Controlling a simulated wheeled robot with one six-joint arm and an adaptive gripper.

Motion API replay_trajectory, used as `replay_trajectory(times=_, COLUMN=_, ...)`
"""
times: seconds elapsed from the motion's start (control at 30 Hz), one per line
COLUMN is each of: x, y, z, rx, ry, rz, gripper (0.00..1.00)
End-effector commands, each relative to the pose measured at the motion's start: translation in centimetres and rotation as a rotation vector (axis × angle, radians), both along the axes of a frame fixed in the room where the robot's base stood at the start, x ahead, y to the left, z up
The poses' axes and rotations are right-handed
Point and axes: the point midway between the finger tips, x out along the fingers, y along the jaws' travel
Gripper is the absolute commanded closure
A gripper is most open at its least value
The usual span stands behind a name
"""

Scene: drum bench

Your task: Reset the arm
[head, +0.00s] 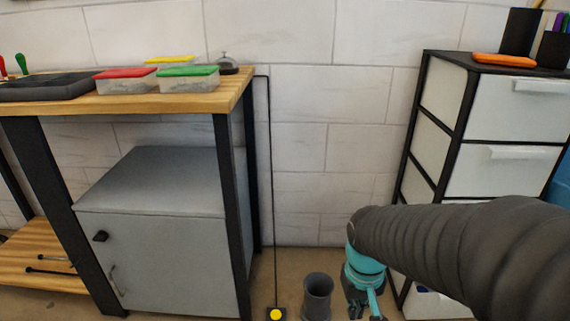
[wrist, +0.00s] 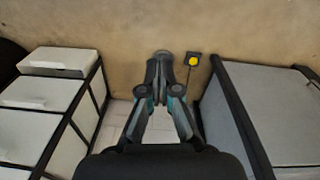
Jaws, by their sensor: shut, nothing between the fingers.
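My arm reaches in from the right in the head view, and my gripper (head: 364,306) hangs low between the wooden bench and the drawer unit, partly cut off by the bottom edge. In the wrist view its two dark fingers with teal parts come together at the tips of my gripper (wrist: 160,66). It is shut and holds nothing. A dark grey open cup (head: 317,296) stands on the floor just left of my gripper in the head view. In the wrist view the fingertips overlap a round grey shape that may be this cup.
A yellow button on a black base (head: 277,314) lies on the floor. The wooden bench (head: 190,103) carries lidded boxes and a bell, above a grey cabinet (head: 158,255). A white drawer unit (head: 500,120) stands right, holding an orange case (head: 503,60) and dark holders.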

Motion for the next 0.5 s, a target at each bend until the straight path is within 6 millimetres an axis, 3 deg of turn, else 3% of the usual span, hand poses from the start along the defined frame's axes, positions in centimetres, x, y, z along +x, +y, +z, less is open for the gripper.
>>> replay_trajectory(times=0.2, x=-3.2, y=-0.3, z=4.4, rx=0.032, ry=-0.128, rz=-0.035, gripper=1.0)
replay_trajectory(times=0.5, x=-5.9, y=-1.0, z=9.7, rx=0.05, ry=-0.35, rz=-0.067, gripper=1.0)
